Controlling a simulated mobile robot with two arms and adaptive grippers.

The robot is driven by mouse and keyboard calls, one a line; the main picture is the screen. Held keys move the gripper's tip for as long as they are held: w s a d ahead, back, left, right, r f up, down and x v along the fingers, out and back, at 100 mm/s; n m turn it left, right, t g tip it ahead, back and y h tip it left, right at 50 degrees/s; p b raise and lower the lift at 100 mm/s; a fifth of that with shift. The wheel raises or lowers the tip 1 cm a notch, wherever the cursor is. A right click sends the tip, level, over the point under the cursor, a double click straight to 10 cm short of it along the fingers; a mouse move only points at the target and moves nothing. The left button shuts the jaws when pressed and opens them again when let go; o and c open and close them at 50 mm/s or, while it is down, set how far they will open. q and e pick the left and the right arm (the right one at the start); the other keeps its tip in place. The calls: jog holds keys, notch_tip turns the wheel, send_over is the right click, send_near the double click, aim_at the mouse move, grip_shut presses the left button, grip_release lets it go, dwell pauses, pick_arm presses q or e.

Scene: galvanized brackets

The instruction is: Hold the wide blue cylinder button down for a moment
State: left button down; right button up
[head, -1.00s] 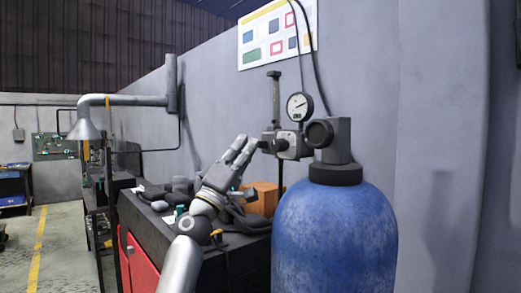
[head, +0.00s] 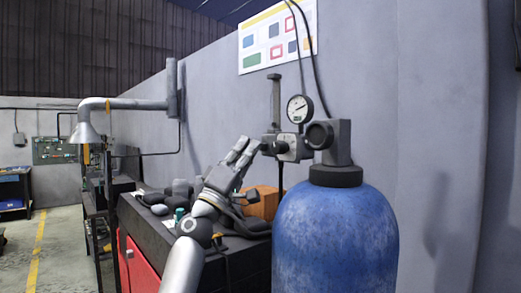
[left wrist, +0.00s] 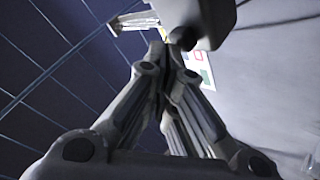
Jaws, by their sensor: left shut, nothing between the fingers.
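The wide blue cylinder (head: 335,240) stands at the right of the head view, with a dark collar and a grey valve block (head: 338,142) on top. A smaller grey block (head: 292,147) with a dark knob joins it on the left, below a round gauge (head: 300,109). My left gripper (head: 250,145) is shut and empty, its tips beside a dark stub at the left of this smaller block. In the left wrist view the shut fingertips (left wrist: 163,45) are beside a dark round button-like end (left wrist: 182,39); I cannot tell if they touch. My right gripper is not in view.
A dark workbench (head: 150,228) with a red front stands below my left arm, holding dark items and an orange-brown block (head: 263,204). A grey wall rises close behind the cylinder. Hoses run up from the gauge area. Open floor shows at the far left.

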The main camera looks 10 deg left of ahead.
pick_arm(q)
jog(key=shift+w+d+b, duration=0.2)
jog(key=shift+b, duration=0.25)
dwell(0.3)
dwell(1.6)
jog(key=shift+s+a+p, duration=0.55)
jog(key=shift+s+p, duration=0.05)
jog(key=shift+s, duration=0.15)
jog(key=s+a+p, duration=0.1)
jog(key=s, duration=0.1)
jog(key=s+a+p, duration=0.1)
jog(key=s+a, duration=0.1)
jog(key=shift+p, duration=0.3)
jog(key=shift+w+f, duration=0.1)
